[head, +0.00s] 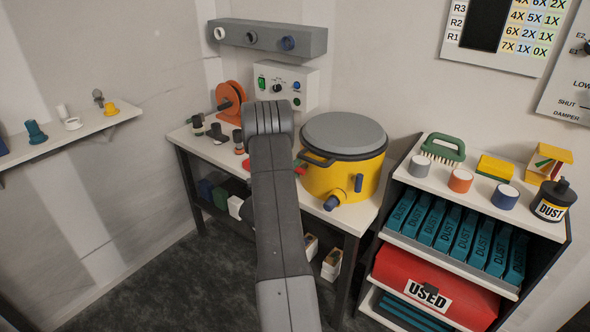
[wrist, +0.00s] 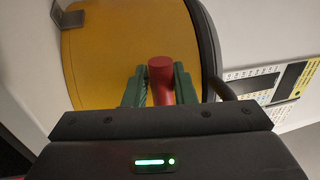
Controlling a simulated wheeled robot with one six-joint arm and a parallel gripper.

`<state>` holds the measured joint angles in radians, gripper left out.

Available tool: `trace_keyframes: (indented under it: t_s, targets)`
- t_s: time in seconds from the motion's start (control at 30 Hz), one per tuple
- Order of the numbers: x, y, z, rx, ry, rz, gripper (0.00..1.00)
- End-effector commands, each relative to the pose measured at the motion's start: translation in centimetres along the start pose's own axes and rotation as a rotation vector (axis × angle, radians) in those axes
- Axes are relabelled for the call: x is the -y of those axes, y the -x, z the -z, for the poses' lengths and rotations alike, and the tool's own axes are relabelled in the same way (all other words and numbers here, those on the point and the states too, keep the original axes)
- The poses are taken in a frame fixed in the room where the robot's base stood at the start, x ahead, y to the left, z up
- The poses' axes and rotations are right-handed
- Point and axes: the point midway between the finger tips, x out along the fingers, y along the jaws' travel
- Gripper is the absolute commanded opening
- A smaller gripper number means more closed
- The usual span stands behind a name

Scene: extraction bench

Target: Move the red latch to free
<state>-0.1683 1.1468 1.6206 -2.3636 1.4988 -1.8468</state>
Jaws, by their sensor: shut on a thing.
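The red latch (wrist: 161,70) stands between the two green fingers of my gripper (wrist: 160,86) in the wrist view, and the fingers are shut on it. Behind it is the yellow drum wall (wrist: 110,50). In the head view the yellow drum (head: 335,183) with its grey lid (head: 344,133) stands on the bench. A small red part shows at the drum's left side, beside my arm. My arm hides most of the latch and the gripper there. Any marking for the free position cannot be seen.
The bench (head: 215,151) also holds an orange reel (head: 231,98) and several dark fittings left of my arm. A grey-white control box (head: 286,84) hangs behind. A shelf unit (head: 396,165) with cups, a green brush (head: 443,149) and a red USED box (head: 433,288) stands close on the right.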

Motion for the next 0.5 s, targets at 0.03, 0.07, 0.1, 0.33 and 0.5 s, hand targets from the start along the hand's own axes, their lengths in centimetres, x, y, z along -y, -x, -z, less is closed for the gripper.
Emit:
trace_keyframes:
  t_s: [0.03, 0.07, 0.1, 0.33, 0.5]
  targets:
    - [0.2, -0.18, 0.2, -0.006, 0.003, 0.005, 0.01]
    - [0.21, -0.18, 0.2, -0.006, 0.005, 0.005, 0.01]
    - [0.21, -0.18, 0.19, -0.006, 0.005, 0.006, 0.01]
    - [0.27, -0.2, 0.17, -0.005, 0.005, 0.007, 0.01]
    - [0.26, -0.2, 0.13, -0.004, 0.004, 0.006, 0.4]
